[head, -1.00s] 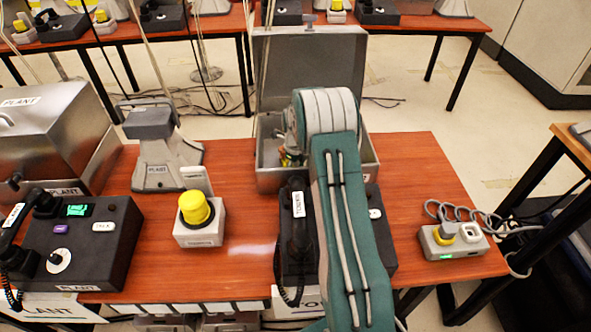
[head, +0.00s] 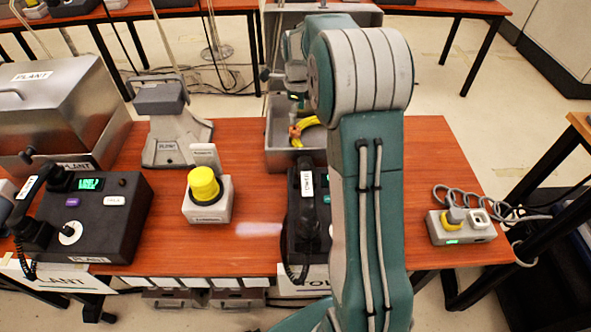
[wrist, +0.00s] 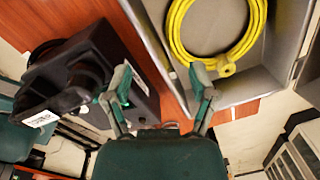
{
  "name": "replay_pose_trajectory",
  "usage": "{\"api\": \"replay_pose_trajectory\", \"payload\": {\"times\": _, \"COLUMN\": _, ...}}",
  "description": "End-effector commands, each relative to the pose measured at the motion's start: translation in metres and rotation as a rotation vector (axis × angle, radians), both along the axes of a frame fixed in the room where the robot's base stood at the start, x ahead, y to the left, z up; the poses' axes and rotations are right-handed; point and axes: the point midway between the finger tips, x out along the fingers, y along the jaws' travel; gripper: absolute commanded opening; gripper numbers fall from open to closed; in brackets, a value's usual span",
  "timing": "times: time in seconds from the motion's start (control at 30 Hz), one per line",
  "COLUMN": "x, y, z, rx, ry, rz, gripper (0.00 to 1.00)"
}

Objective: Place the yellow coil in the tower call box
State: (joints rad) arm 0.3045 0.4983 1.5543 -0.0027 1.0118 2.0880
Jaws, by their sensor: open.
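The yellow coil (head: 308,124) lies inside the open grey metal box (head: 281,157) at the back of the red-brown table. In the wrist view the coil (wrist: 177,42) is a looped ring on the box floor, with a small tied or clipped part at its lower edge. The box stands behind the black phone labelled TOWER (head: 307,184); its own label cannot be read. My gripper (wrist: 160,84) is open and empty. Its right fingertip shows near the coil's lower edge, with no grip on it. In the head view my arm hides the box's right part.
A closed metal box labelled PLANT (head: 60,95) and the plant phone (head: 95,215) stand at left. A grey speaker stand (head: 178,140), a yellow button box (head: 207,198) and a small grey unit with a curly cord (head: 462,229) are also on the table.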

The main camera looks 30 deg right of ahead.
Motion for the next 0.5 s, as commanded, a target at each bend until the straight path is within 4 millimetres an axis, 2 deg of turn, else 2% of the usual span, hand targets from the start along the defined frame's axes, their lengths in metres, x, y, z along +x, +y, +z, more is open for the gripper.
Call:
{"api": "replay_pose_trajectory", "payload": {"times": 0.03, "x": -0.01, "y": 0.013, "z": 0.02, "rx": -0.014, "ry": -0.021, "rz": 0.103, "gripper": 0.74}}
{"api": "replay_pose_trajectory", "payload": {"times": 0.2, "x": -0.049, "y": 0.049, "z": 0.069, "rx": -0.072, "ry": -0.071, "rz": 0.476, "gripper": 0.74}}
{"api": "replay_pose_trajectory", "payload": {"times": 0.4, "x": -0.104, "y": 0.088, "z": 0.109, "rx": -0.161, "ry": -0.122, "rz": 0.912, "gripper": 0.74}}
{"api": "replay_pose_trajectory", "payload": {"times": 0.5, "x": -0.134, "y": 0.105, "z": 0.123, "rx": -0.216, "ry": -0.143, "rz": 1.128, "gripper": 0.74}}
